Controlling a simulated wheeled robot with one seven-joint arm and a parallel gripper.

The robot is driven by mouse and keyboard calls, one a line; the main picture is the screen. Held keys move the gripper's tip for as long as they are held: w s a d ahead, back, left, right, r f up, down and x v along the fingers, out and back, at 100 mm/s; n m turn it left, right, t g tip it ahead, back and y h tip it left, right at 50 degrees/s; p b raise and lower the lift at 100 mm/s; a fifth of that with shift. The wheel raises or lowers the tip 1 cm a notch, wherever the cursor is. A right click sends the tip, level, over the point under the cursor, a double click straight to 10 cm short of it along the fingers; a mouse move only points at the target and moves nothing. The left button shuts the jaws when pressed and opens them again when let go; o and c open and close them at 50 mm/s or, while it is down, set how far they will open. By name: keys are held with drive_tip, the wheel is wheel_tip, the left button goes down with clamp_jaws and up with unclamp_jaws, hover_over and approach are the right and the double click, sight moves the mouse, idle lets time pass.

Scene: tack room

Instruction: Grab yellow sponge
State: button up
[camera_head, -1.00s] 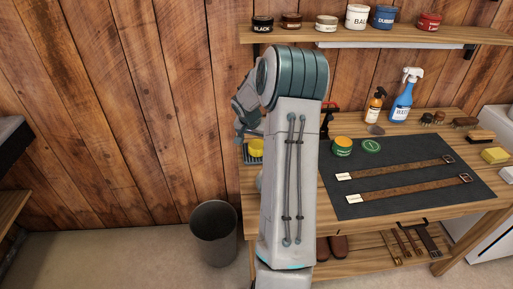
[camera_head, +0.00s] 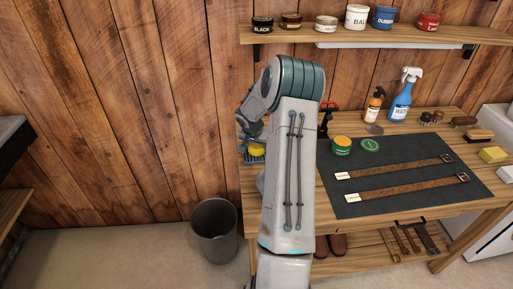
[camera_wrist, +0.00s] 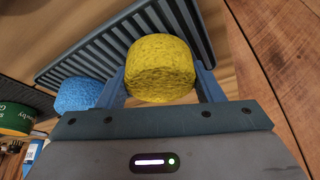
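A round yellow sponge (camera_wrist: 160,68) lies on a dark ribbed tray (camera_wrist: 75,62) in the wrist view. My gripper (camera_wrist: 159,80) is open, with one finger on each side of the sponge. The fingertips are very close to its sides; I cannot tell whether they touch it. In the head view the sponge (camera_head: 257,149) shows on the tray at the bench's left end, just below my gripper, whose fingers are mostly hidden by my arm. A second yellow sponge (camera_head: 494,155), block-shaped, lies at the bench's right end.
A blue sponge (camera_wrist: 78,95) and a green tin (camera_wrist: 15,118) are left of my gripper in the wrist view. A shelf (camera_head: 390,34) with jars hangs above. A bin (camera_head: 214,230) stands on the floor.

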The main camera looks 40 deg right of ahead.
drive_tip(key=shift+c, duration=1)
drive_tip(key=shift+r, duration=0.1)
